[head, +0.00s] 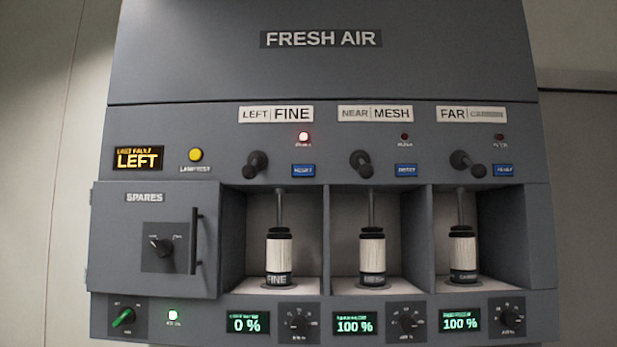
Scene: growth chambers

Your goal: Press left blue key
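The left blue key (303,170) is a small blue button with faint white lettering on the grey FRESH AIR panel (330,60). It sits under the LEFT FINE label (276,114), just right of a black lever (256,164). Neither of my grippers shows in the head view.
Three open bays below the keys each hold a white filter cartridge, the left one (279,254) marked FINE. The left display (247,325) reads 0 %, the others 100 %. A closed SPARES door (150,275) with a protruding handle (194,240) is at left. Black levers stick out beside the keys.

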